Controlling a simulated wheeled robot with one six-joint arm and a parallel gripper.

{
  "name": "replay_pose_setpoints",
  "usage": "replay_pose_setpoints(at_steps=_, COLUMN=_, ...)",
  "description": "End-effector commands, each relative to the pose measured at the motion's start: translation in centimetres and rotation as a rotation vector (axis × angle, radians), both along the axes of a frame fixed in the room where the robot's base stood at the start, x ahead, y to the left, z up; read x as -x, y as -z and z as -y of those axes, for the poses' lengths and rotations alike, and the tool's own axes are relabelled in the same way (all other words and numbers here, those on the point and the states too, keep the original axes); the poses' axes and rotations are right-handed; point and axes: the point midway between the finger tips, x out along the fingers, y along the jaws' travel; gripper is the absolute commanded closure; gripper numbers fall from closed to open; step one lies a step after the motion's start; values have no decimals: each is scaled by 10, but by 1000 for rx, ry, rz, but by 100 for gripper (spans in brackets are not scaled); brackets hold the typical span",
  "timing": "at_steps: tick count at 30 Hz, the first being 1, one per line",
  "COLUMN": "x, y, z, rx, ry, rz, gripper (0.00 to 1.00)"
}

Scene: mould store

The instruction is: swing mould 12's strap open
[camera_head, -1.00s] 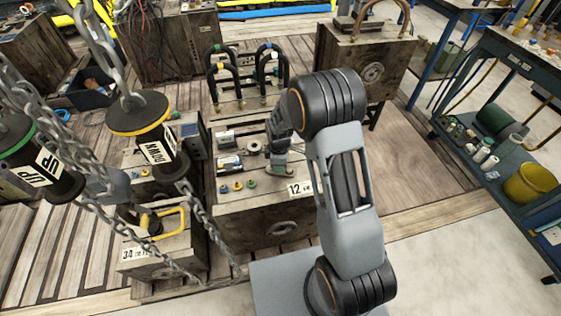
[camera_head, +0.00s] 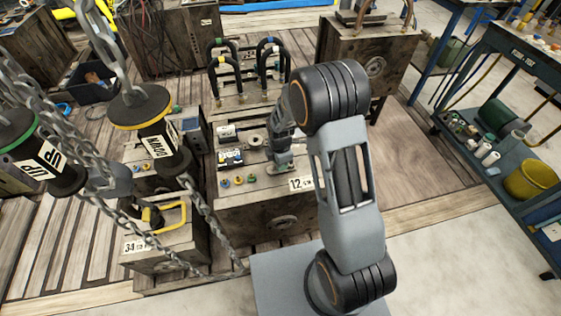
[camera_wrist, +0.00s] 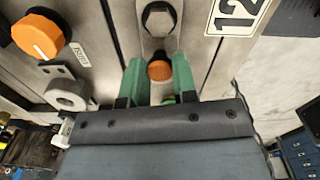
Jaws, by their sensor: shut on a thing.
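Mould 12 (camera_head: 262,215) is a worn grey-brown block with a white "12" label (camera_head: 300,184) at its top front edge. The label also shows at the upper right in the wrist view (camera_wrist: 236,14). In the wrist view the strap (camera_wrist: 158,46) is a narrow grey metal piece running down from a dark hex bolt (camera_wrist: 158,18). My gripper (camera_wrist: 158,76) is shut on the strap's near end, a green fingertip on each side. An orange round head (camera_wrist: 160,70) shows between the fingers. In the head view my gripper (camera_head: 283,163) is low over the mould's top; the strap is mostly hidden there.
An orange knob (camera_wrist: 38,36) and a grey ring fitting (camera_wrist: 68,94) stand left of the strap. Black hose loops (camera_head: 275,72) rise behind. Chains and the UP and DOWN pendants (camera_head: 160,143) hang at left. Mould 34 (camera_head: 165,250) is front left; a blue cart (camera_head: 510,150) is at right.

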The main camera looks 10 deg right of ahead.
Motion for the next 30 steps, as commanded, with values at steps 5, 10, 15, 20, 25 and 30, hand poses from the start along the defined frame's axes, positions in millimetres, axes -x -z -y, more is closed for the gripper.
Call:
replay_pose_setpoints(at_steps=5, x=1, y=0, z=0, rx=1, ry=-4, rz=-2, gripper=100)
replay_pose_setpoints(at_steps=10, x=1, y=0, z=0, rx=1, ry=-3, rz=-2, gripper=70)
replay_pose_setpoints(at_steps=15, x=1, y=0, z=0, rx=0, ry=-2, rz=-2, gripper=54)
replay_pose_setpoints(at_steps=20, x=0, y=0, z=0, rx=0, ry=-1, rz=-1, gripper=48)
replay_pose_setpoints(at_steps=25, x=0, y=-2, z=0, rx=0, ry=0, rz=0, gripper=48)
replay_pose_setpoints(at_steps=30, x=-1, y=-21, z=0, rx=0, ry=0, rz=3, gripper=48)
